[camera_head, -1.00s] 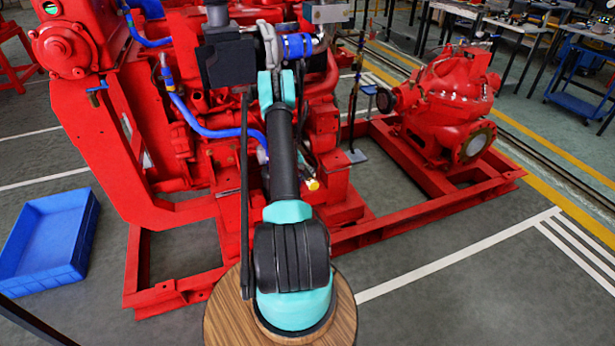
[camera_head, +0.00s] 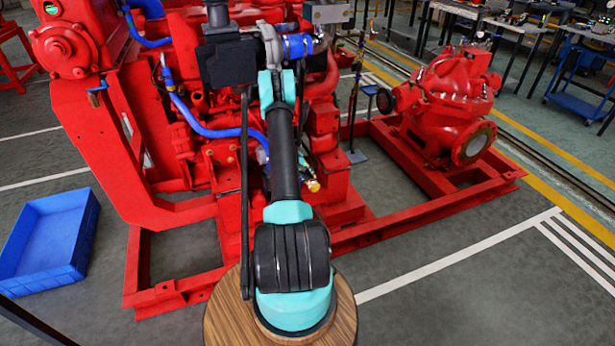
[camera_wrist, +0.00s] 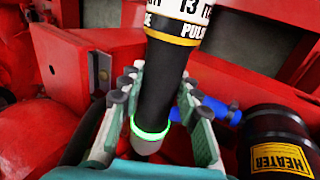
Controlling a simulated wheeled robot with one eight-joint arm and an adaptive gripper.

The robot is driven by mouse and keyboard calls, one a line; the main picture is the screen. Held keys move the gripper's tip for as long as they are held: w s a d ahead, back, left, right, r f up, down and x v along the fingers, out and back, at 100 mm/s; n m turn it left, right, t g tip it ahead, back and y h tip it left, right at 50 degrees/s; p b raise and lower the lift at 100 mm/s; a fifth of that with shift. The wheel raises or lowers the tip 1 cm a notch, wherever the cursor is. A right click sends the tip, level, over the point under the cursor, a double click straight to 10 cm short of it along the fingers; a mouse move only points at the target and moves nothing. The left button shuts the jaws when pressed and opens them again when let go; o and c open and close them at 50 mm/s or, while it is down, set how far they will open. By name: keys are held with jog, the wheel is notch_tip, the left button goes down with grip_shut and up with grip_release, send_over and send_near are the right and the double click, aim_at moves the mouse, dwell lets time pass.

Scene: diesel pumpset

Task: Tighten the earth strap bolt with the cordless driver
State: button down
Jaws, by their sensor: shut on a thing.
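In the wrist view, my gripper (camera_wrist: 160,84) has its two grey-green ribbed fingers closed on both sides of the cordless driver (camera_wrist: 161,62). The driver has a black cylindrical body with a lit green ring near the palm. A yellow and white lettered band is at its far end, which runs out of the top of the picture. The tip of the driver is out of view.
The red pumpset engine (camera_head: 185,145) fills the space around the gripper. A black heater cylinder (camera_wrist: 282,142) and a blue hose fitting (camera_wrist: 222,110) lie close on the right. A blue crate (camera_head: 48,243) stands on the floor at left. The floor at front right is clear.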

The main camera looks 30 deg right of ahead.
aim_at(310, 180)
jog(key=shift+s+a, duration=0.25)
jog(key=shift+s, duration=0.8)
jog(key=shift+s+a, duration=0.25)
jog(key=shift+s, duration=0.75)
